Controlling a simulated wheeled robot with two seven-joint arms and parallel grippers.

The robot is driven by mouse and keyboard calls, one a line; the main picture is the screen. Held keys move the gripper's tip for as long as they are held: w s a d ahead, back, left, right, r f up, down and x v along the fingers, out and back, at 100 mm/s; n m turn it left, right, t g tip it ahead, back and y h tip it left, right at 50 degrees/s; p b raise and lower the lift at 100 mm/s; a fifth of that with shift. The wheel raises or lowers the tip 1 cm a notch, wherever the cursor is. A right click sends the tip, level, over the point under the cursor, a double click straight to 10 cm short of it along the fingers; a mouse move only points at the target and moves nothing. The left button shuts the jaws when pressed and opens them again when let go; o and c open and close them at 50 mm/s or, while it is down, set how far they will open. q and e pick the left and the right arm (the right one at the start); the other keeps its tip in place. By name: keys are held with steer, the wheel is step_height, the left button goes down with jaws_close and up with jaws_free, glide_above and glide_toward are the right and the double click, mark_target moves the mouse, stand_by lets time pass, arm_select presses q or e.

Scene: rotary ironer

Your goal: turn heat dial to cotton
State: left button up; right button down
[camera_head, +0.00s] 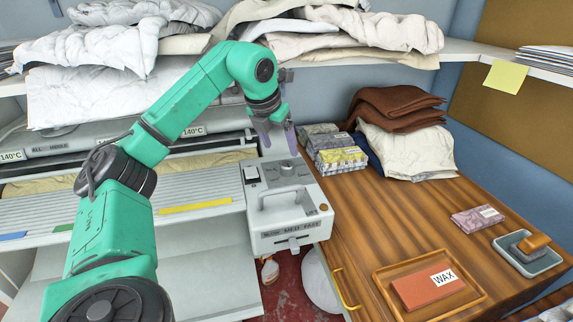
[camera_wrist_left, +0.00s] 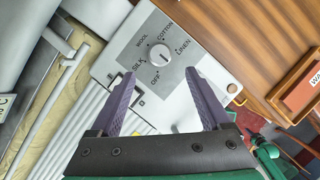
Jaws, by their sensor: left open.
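The heat dial (camera_wrist_left: 160,54) is a round pale knob on a grey panel in the left wrist view. OFF, SILK, WOOL, COTTON and LINEN are printed around it. A short dark mark on the knob appears to face OFF, not COTTON. In the head view the dial (camera_head: 286,168) sits on top of the white control box (camera_head: 262,218). My left gripper (camera_head: 275,143) is above the box's back part, pointing down. In the wrist view its purple fingers (camera_wrist_left: 162,74) are open and empty, apart, with the knob ahead between their tips.
A loop handle (camera_head: 284,199) stands on the box in front of the dial. A shelf of white linens (camera_head: 350,28) is above and behind. A wax tray (camera_head: 388,294) is front right.

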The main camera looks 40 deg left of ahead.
mark_target(286, 165)
arm_select(q)
steer(key=x, duration=0.8)
steer(key=shift+w+f, duration=0.2)
steer(key=shift+f, duration=0.15)
jaws_close()
steer(key=shift+a, duration=0.1)
